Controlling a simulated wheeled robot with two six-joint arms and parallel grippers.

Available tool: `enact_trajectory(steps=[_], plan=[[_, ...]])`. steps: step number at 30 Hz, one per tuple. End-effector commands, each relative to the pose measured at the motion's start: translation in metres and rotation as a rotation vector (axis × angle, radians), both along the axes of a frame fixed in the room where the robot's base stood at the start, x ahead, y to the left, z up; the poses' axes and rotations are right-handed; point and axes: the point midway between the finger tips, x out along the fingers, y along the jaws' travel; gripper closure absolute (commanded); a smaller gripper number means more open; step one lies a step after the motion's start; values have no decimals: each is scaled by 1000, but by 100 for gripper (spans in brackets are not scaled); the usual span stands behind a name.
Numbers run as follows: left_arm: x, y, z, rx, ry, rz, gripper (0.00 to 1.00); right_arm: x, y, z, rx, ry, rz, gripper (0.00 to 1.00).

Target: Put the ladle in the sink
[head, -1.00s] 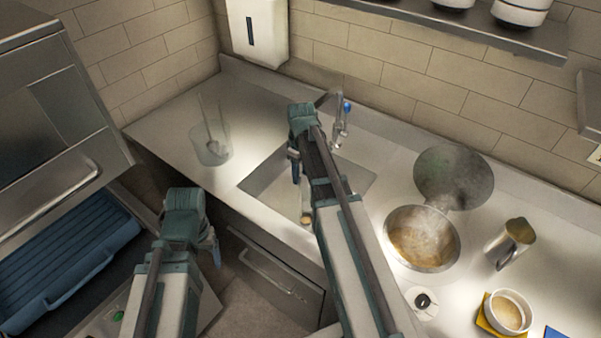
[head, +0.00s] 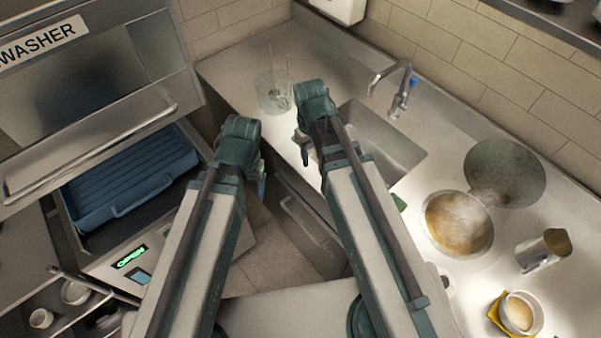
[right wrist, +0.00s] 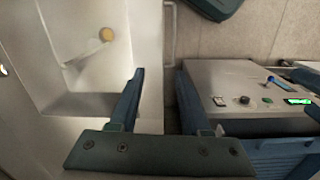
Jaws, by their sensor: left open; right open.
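The sink (head: 385,150) is set into the counter, partly covered by my right arm in the head view. In the right wrist view the ladle lies inside the sink (right wrist: 75,104), its round tan bowl (right wrist: 106,34) near the sink wall and its pale handle running down-left. The ladle is hidden in the head view. My right gripper (head: 304,150) is open and empty, beside the sink near the counter's front edge; its two fingers (right wrist: 160,90) stand apart. My left gripper (head: 261,180) is open and empty, in front of the counter, away from the sink.
A clear container (head: 272,92) with a utensil stands left of the sink. A faucet (head: 398,88) rises behind it. A steaming pot (head: 457,224), a metal jug (head: 543,251) and a bowl (head: 520,313) stand to the right. A washer with a blue rack (head: 130,178) is at left.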

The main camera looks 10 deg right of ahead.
Motion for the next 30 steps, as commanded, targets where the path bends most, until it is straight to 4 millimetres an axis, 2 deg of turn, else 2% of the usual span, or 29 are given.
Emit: enact_trajectory(steps=[1, 3, 6, 9, 22, 26, 30], plan=[[0, 0, 0, 0, 0, 0, 24, -27, 20, 0, -13, 1, -6, 53], [0, 0, 0, 0, 0, 0, 24, -48, 39, 0, -26, -1, -31, 53], [0, 0, 0, 0, 0, 0, 24, -70, 57, 1, -42, -5, -61, 53], [0, 0, 0, 0, 0, 0, 24, -82, 66, 1, -52, -8, -79, 53], [0, 0, -5, 0, 0, 0, 24, -84, 69, -4, -55, -9, -90, 53], [0, 0, -25, 0, 0, -1, 24, -84, 69, -24, -55, -9, -88, 53], [0, 0, -53, 1, 0, -3, 24, -84, 69, -53, -55, -9, -87, 53]])
